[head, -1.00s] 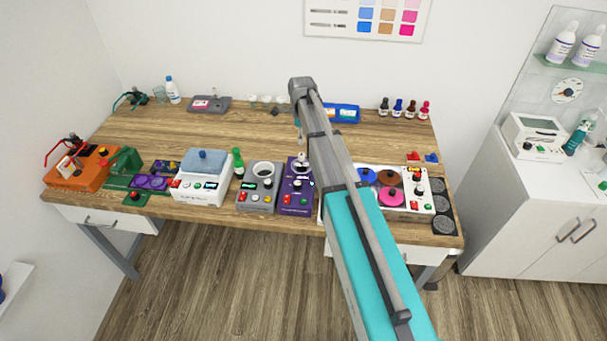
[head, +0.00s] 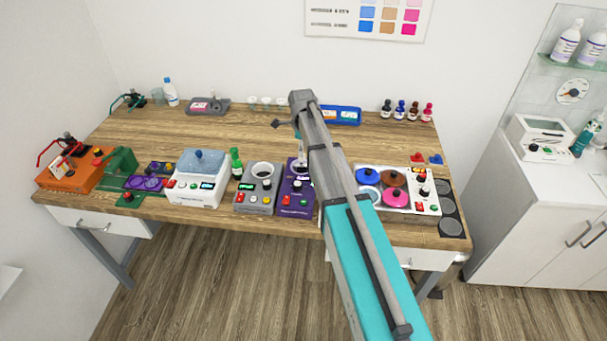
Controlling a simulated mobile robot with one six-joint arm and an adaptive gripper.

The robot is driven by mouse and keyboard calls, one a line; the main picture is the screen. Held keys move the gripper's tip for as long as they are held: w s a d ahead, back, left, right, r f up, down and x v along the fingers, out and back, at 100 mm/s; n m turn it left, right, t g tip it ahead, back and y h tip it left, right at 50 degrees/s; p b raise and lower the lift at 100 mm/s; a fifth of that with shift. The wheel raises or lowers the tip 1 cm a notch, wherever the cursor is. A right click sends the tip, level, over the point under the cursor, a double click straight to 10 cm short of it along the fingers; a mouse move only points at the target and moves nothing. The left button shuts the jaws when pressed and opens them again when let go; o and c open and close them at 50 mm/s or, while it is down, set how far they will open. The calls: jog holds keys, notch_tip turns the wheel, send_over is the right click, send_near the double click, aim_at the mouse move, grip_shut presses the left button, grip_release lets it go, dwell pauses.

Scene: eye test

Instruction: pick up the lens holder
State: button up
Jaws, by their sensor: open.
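My arm reaches up over the workbench (head: 230,133) from the lower right. I cannot tell for sure which thing is the lens holder. A green stand with two purple ring-shaped pieces (head: 146,183) lies at the front left, apart from my gripper. My arm hides part of the bench's middle and right.
Along the front stand an orange device (head: 65,178), a white device with a blue lid (head: 196,190), a grey device (head: 256,200), a purple device (head: 296,203) partly behind my arm, and a white panel with coloured discs (head: 400,203). Small bottles (head: 400,110) stand at the back right.

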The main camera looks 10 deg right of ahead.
aim_at(302, 160)
dwell(0.3)
jog(key=shift+w+f+b, duration=0.2)
jog(key=shift+f+b, duration=2.4)
grip_shut()
